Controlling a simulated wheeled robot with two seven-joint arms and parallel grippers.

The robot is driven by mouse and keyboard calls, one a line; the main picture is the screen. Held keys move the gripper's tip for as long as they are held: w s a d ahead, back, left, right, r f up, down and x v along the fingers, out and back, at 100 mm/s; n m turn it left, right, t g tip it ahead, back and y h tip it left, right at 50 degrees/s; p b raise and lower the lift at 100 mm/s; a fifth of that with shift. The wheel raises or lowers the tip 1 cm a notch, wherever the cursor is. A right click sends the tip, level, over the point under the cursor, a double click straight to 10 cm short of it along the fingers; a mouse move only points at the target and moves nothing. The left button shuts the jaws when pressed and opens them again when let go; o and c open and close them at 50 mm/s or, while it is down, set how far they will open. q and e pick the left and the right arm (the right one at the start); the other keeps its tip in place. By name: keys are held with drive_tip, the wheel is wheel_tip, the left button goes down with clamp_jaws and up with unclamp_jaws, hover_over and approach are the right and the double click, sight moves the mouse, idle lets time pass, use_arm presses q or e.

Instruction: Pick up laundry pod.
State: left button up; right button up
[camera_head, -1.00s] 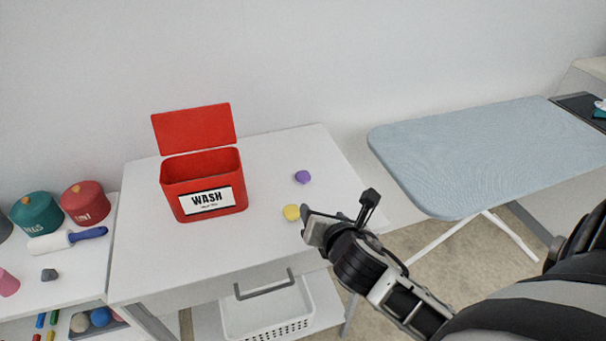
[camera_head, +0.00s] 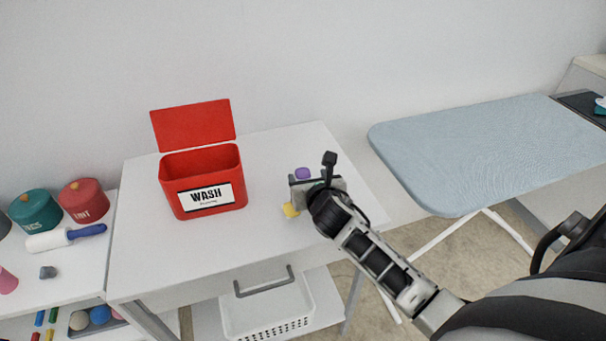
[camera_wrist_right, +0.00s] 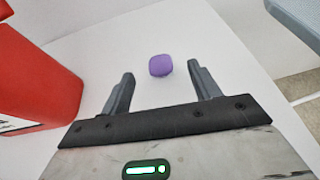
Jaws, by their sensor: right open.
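A purple laundry pod (camera_head: 303,173) lies on the white table, just beyond my right gripper in the head view. In the right wrist view the purple pod (camera_wrist_right: 160,65) sits ahead of the open fingers, near the middle of the gap and not gripped. A yellow pod (camera_head: 290,210) is partly hidden by my right gripper in the head view. My right gripper (camera_wrist_right: 160,88) is open and empty above the table; it also shows in the head view (camera_head: 301,182). My left gripper is not in view.
An open red WASH box (camera_head: 176,199) stands left of the pods; its side shows in the wrist view (camera_wrist_right: 35,85). A white basket (camera_head: 265,312) is under the table (camera_head: 262,150). An ironing board (camera_head: 480,150) stands at the right. The table's back right is clear.

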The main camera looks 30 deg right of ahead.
sight(304, 173)
drive_tip(key=x, duration=0.4)
drive_tip(key=shift+w+f+b, duration=0.3)
drive_tip(key=shift+f, duration=0.1)
drive_tip(key=c, duration=1.1)
drive_tip(key=shift+o, duration=0.2)
drive_tip(key=shift+r, duration=0.1)
